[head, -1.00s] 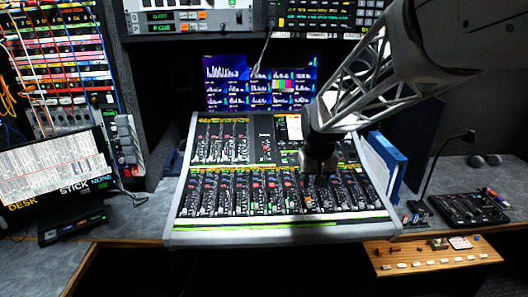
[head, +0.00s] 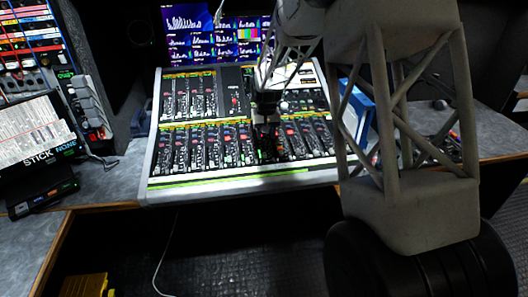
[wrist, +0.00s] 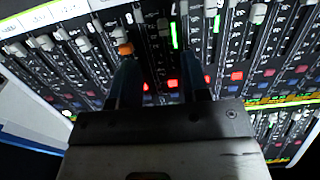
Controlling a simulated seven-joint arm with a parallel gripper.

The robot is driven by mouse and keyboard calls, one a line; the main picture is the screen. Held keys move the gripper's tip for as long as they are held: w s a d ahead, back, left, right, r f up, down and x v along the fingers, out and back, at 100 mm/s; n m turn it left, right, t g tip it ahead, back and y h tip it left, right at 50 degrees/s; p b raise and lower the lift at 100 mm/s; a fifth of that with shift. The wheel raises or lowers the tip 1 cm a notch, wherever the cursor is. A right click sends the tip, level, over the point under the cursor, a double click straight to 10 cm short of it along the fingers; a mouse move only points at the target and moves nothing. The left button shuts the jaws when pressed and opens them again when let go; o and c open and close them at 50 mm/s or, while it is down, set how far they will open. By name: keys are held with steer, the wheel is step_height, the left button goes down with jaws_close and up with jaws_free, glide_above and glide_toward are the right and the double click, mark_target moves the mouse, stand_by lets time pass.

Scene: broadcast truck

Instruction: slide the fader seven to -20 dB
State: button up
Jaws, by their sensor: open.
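The mixing console (head: 163,128) stands on the desk, its lower bank of faders toward its front edge. My gripper (head: 267,150) hangs over the right middle of that bank and hides part of it. In the wrist view my gripper (wrist: 158,72) is open, with two dark fingers apart and pointing at the channel strips.
Neighbouring caps, such as a grey one (wrist: 211,8), stand close on both sides. Red and blue buttons (wrist: 237,76) lie beside the fingers. Behind the console is a monitor (head: 205,42); a blue binder (head: 357,108) stands at its right. My arm covers the right foreground.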

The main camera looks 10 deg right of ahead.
mark_target(264, 153)
steer(key=shift+w+a+f, duration=0.1)
steer(key=shift+w+f, duration=0.95)
steer(key=shift+f, duration=0.2)
steer(key=shift+f, duration=0.1)
steer(key=shift+f, duration=3.8)
jaws_close()
